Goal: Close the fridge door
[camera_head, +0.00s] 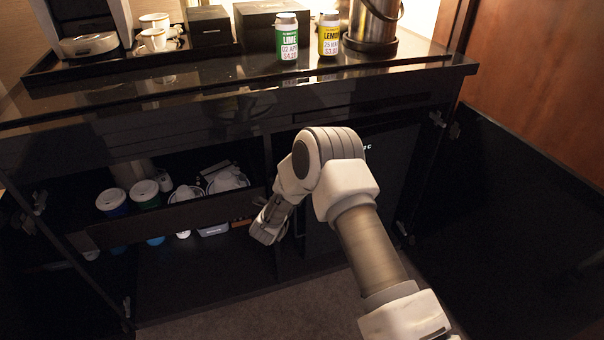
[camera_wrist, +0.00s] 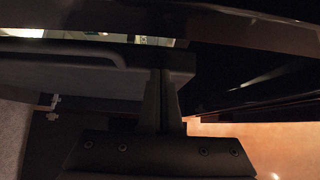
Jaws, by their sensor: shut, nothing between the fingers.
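The fridge appears as a dark front (camera_head: 388,165) with small pale lettering in the right bay of the black cabinet, largely behind my arm. I cannot tell how far its door stands open. My gripper (camera_head: 266,234) is low at the bay's left side, beside the divider between the bays. In the wrist view my gripper's fingers (camera_wrist: 163,90) are together and empty, up against or very near the edge of a dark grey panel (camera_wrist: 65,80) with a rounded rim. Whether they touch it is unclear.
An open black cabinet door (camera_head: 510,190) stands at the right. The left bay holds lidded cups (camera_head: 145,194) and a basket (camera_head: 228,181). On the counter (camera_head: 215,80) stand a green lime bottle (camera_head: 287,40), a yellow lemon bottle (camera_head: 329,35) and a metal kettle (camera_head: 372,25).

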